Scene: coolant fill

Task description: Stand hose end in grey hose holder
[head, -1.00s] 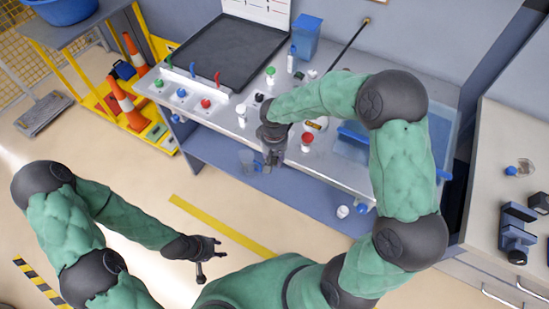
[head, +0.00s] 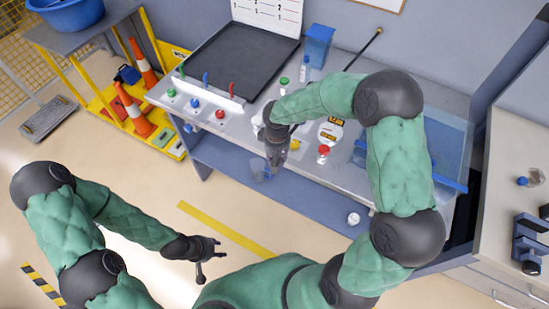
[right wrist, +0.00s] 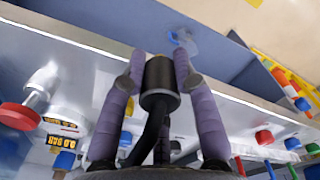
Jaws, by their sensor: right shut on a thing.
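My right gripper (head: 280,164) is over the front edge of the workbench. In the right wrist view its purple fingers (right wrist: 160,75) are shut on the hose end (right wrist: 160,82), a black cylinder with a grey rim, and a black hose curves down from it. In the head view the hose end is too small and dark to tell from the gripper. My left gripper (head: 213,248) is open and empty, low over the floor and away from the bench. I cannot make out the grey hose holder for sure in either view.
A blue bin (head: 318,45) stands behind. A clear cup (head: 258,172) is on the lower shelf.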

